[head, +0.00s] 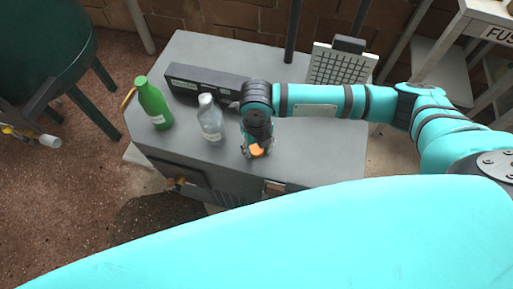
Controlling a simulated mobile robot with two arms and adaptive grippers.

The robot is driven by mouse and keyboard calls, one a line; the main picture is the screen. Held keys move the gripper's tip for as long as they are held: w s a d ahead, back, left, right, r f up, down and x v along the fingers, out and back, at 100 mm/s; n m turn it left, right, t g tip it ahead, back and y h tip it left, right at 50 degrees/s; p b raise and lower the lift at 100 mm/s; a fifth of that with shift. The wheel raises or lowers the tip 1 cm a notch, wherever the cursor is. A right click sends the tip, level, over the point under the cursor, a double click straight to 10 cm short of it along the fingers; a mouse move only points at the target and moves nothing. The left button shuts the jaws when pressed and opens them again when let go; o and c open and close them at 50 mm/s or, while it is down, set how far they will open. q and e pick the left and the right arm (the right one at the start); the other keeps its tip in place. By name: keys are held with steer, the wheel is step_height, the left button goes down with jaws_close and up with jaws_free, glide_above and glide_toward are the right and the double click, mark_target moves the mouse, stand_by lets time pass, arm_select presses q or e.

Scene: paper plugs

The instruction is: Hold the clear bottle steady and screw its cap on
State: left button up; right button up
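The clear bottle (211,124) stands upright on the grey bench top, left of my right gripper. Its top end looks pale, and I cannot tell whether that is bare neck or a lid. My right gripper (257,151) points down near the front edge of the bench, to the right of the bottle and apart from it. A small orange piece (257,149), which looks like a cap, sits between its fingertips, and the fingers look closed on it. My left gripper is not in view.
A green bottle (153,104) stands left of the clear one on the grey bench (315,155). A long dark box (190,80) lies behind them. A white gridded panel (340,66) stands at the back right. The bench top right of my gripper is clear.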

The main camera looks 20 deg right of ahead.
mark_target(257, 148)
steer(key=shift+r, duration=0.1)
stand_by(0.3)
steer(key=shift+r, duration=0.5)
step_height(257, 148, up, 2)
steer(key=shift+w+r, duration=0.1)
steer(key=shift+r, duration=0.05)
steer(key=s+a, duration=0.1)
steer(key=a, duration=0.4)
steer(key=s+a+r, duration=0.1)
steer(key=a, duration=0.4)
steer(key=s+a+b, duration=0.1)
steer(key=a, duration=0.4)
steer(key=shift+s+a+r, duration=0.15)
steer(key=shift+a+r, duration=0.1)
steer(key=shift+a, duration=0.1)
